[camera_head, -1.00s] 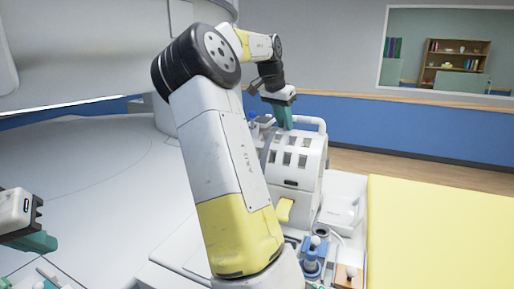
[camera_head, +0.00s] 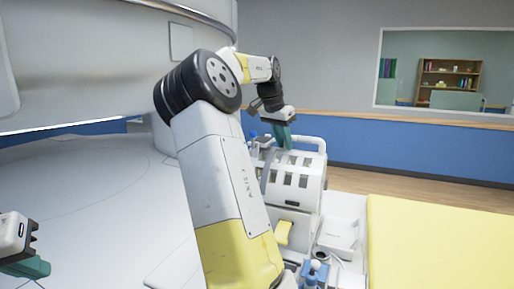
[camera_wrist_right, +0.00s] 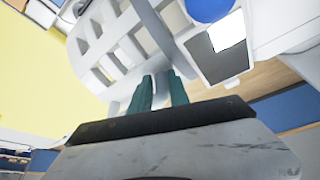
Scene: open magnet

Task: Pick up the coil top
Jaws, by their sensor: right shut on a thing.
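The coil top (camera_head: 300,178) is a white, curved, cage-like shell with rows of slots. In the head view it stands upright on the white bed, right of my right arm. My right gripper (camera_head: 282,137) reaches it from above at its back left edge. In the right wrist view its teal fingers (camera_wrist_right: 159,92) are closed on a white bar of the coil top (camera_wrist_right: 118,45). The exact contact is partly hidden. My left gripper (camera_head: 28,267) is at the lower left, away from the coil; its finger opening does not show clearly.
A yellow mattress (camera_head: 440,245) lies right of the coil. A blue-and-white connector (camera_head: 316,272) stands in front of it, and a yellow tab (camera_head: 283,232) is at the coil's lower front. The large scanner housing (camera_head: 90,60) fills the back left.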

